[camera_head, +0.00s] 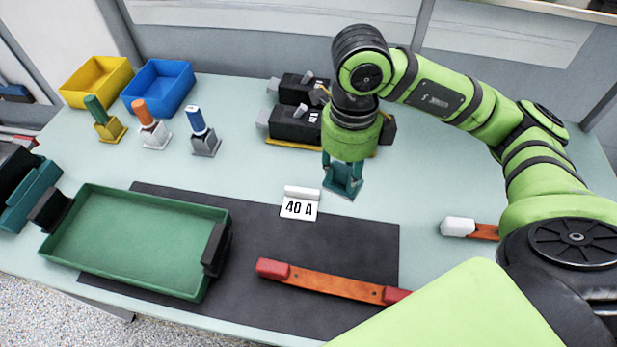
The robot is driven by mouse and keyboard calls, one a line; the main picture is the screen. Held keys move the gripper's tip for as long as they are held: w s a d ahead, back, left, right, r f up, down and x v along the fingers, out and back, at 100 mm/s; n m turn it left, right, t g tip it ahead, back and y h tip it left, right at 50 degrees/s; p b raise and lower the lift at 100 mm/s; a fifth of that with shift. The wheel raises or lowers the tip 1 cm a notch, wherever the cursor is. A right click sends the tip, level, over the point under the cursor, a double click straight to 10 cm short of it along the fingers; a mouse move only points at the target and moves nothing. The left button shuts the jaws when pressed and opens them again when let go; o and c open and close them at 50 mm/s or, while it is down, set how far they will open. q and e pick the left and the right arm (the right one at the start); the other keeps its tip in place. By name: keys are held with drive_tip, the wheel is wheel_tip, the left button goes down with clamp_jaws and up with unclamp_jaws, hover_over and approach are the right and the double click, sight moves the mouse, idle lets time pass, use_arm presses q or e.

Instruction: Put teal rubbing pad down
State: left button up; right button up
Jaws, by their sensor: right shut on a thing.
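My right gripper (343,168) is in the middle of the view, pointing down in front of the black breaker units. It is shut on the teal rubbing pad (344,185), which shows as a dark teal piece at the lower end of the gripper. The fingers hide part of the pad. The pad is just behind the dark mat (350,240), to the right of the "40 A" card (299,208). I cannot tell whether it touches the table. My left gripper is not in view.
A green tray (140,191) with black handles stands at the left front. Coloured-handled tools, a yellow bin (97,80) and a blue bin (158,86) stand behind it. A red-ended wooden bar (330,283) lies on the mat.

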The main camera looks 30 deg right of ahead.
drive_tip(key=m, duration=0.3)
drive_tip(key=d+m, duration=0.1)
drive_tip(key=shift+s+r+m, duration=0.15)
drive_tip(key=shift+s+m, duration=0.15)
drive_tip(key=shift+w, duration=0.15)
drive_tip(key=shift+m, duration=0.3)
drive_tip(key=w+f+p, duration=0.1)
drive_tip(key=w+f, duration=0.1)
drive_tip(key=w, duration=0.1)
drive_tip(key=w+f+p, duration=0.1)
drive_tip(key=w+f, duration=0.1)
drive_tip(key=w, duration=0.2)
drive_tip(key=w+f+p, duration=0.1)
drive_tip(key=w+f, duration=0.1)
drive_tip(key=w, duration=0.2)
drive_tip(key=shift+w+a+f, duration=0.1)
drive_tip(key=shift+w+f, duration=0.05)
drive_tip(key=shift+f, duration=0.25)
wheel_tip(320, 180, down, 4)
drive_tip(key=shift+r+p, duration=0.1)
drive_tip(key=shift+p, duration=0.7)
drive_tip(key=shift+f, duration=0.2)
drive_tip(key=shift+f, duration=0.1)
